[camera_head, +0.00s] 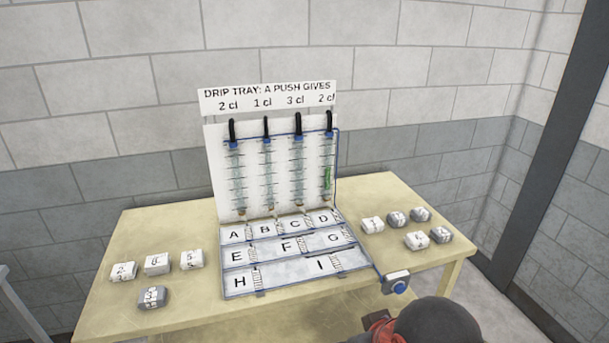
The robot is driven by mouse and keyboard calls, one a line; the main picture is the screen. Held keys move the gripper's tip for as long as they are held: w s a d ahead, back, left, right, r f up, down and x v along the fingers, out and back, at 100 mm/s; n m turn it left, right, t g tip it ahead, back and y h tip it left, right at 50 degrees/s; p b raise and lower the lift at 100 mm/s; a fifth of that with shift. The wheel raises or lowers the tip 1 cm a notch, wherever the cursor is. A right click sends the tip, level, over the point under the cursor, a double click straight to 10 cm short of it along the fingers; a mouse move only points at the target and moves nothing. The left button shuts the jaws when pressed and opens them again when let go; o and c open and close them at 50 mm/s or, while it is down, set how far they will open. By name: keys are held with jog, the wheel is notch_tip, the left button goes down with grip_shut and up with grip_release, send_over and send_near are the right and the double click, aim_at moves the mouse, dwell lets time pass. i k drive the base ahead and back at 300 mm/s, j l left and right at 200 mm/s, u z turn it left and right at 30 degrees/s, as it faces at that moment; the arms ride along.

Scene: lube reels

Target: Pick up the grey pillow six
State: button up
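Small pillow-shaped blocks with black markings lie on the table in two groups. On the left, one grey pillow (153,297) lies in front of several white ones. On the right are grey pillows at the back middle (397,217), the back right (420,214) and the front right (440,235). The markings on the grey pillows are too small or tilted to read surely, so I cannot tell which is the six. A dark rounded part of my arm with a red piece shows at the bottom edge. No gripper fingers show.
A board with several tubes and black handles stands mid-table (125,225), behind a lettered tray (297,261). A blue button box (397,283) sits at the tray's front right. White pillows lie left (191,260) and right (372,225). A dark post (555,185) stands right.

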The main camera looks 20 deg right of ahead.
aim_at(421, 214)
jog(key=i+l+z, duration=0.3)
jog(key=i+l, duration=0.35)
jog(key=l, duration=0.2)
jog(key=i+l+z, duration=0.3)
jog(key=i+l, duration=0.4)
